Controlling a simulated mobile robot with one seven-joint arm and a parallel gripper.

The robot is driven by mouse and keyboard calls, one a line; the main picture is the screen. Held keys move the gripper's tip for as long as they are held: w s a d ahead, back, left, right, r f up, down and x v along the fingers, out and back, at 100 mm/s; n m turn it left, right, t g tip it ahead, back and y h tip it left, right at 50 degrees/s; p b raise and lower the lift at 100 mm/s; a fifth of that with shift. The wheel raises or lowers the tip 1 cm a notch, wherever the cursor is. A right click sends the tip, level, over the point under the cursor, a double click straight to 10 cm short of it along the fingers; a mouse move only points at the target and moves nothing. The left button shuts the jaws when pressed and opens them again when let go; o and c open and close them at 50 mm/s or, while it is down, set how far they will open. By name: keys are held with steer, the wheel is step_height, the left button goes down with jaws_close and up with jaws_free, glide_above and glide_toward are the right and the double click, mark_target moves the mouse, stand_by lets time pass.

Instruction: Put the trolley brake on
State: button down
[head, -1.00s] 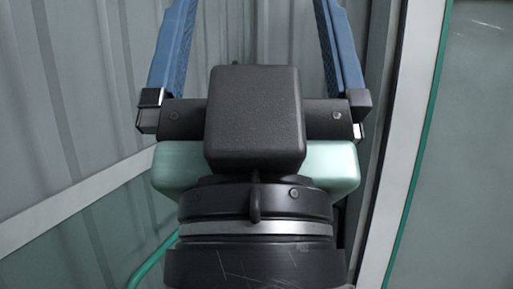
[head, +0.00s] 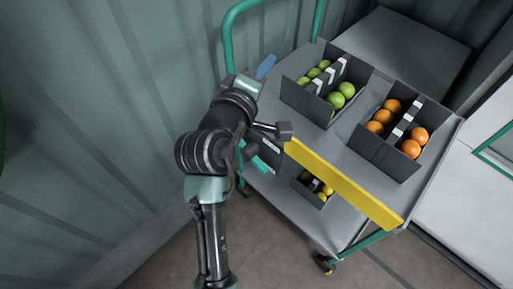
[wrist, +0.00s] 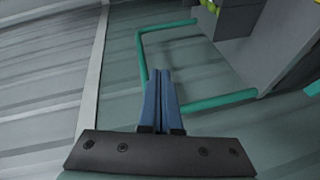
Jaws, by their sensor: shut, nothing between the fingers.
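The trolley (head: 262,190) is a grey cart with a green tube handle (head: 228,30), and a castor (head: 323,263) shows under its near corner. A yellow bar (head: 340,185) runs along its near edge. I cannot make out which part is the brake. My gripper (head: 266,66) is beside the handle end in the head view, and its blue fingers are partly seen. In the wrist view my gripper (wrist: 160,72) has both fingers together and empty, pointing towards a bent green tube (wrist: 142,50). I cannot tell whether they touch it.
Black boxes of green fruit (head: 310,108) and orange fruit (head: 385,155) stand on the top deck. Yellow fruit (head: 323,188) is on the lower deck. A ribbed wall (head: 110,90) closes off the left side. Bare floor (head: 290,255) lies in front.

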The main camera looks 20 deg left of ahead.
steer(key=s+a+f+n+g+b, duration=0.1)
steer(key=s+a+f+n+b, duration=0.2)
steer(key=f, duration=0.9)
steer(key=s+a+f+n+g+b, duration=0.1)
steer(key=s+f+n+g+b, duration=0.3)
steer(key=f, duration=0.8)
steer(key=n+t+h+b, duration=0.1)
steer(key=n+h+b, duration=0.1)
steer(key=n, duration=0.4)
glide_toward(249, 152)
steer(key=s+d+f, duration=0.2)
steer(key=s+f, duration=0.2)
steer(key=f, duration=0.3)
steer(key=shift+s+f+n, duration=0.1)
steer(key=shift+f+n, duration=0.4)
steer(key=shift+f, duration=0.05)
steer(key=a+b+x, duration=0.1)
steer(key=b+x, duration=0.4)
steer(key=x, duration=0.5)
steer(key=shift+w+d+r+p, duration=0.1)
steer(key=shift+d+r+p, duration=0.25)
steer(key=shift+r, duration=0.3)
steer(key=shift+w+d+r+p, duration=0.1)
steer(key=shift+d+r, duration=0.4)
steer(key=shift+r, duration=0.1)
steer(key=shift+d+r+p, duration=0.25)
steer(key=shift+d+r, duration=0.15)
steer(key=shift+r, duration=0.25)
steer(key=shift+r, duration=0.1)
